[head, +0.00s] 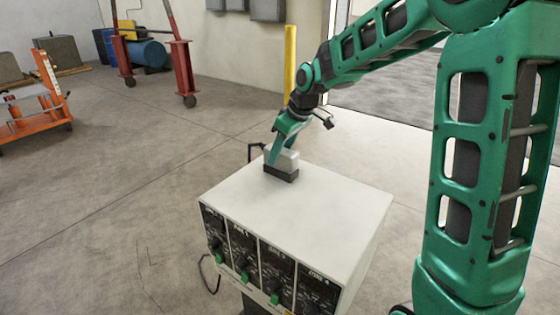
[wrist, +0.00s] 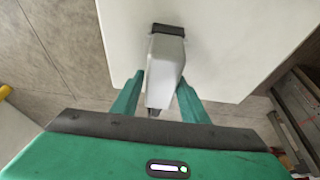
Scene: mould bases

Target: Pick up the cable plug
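The cable plug (head: 283,162), a pale grey block with a dark base, stands on the white top of a control box (head: 330,205), near its back left edge. It also shows in the wrist view (wrist: 164,72), with its dark end pointing up in the picture. My gripper (head: 280,150) is over the plug from above. In the wrist view, the two green fingers (wrist: 157,95) lie on either side of the plug's grey body. A narrow gap seems to show beside the fingers, but contact is hard to judge.
The box front carries several dark panels (head: 270,270) with knobs and green switches. A yellow post (head: 290,60) stands behind the box. An orange cart (head: 35,100) and a red frame (head: 180,55) are far left. The rest of the box top is clear.

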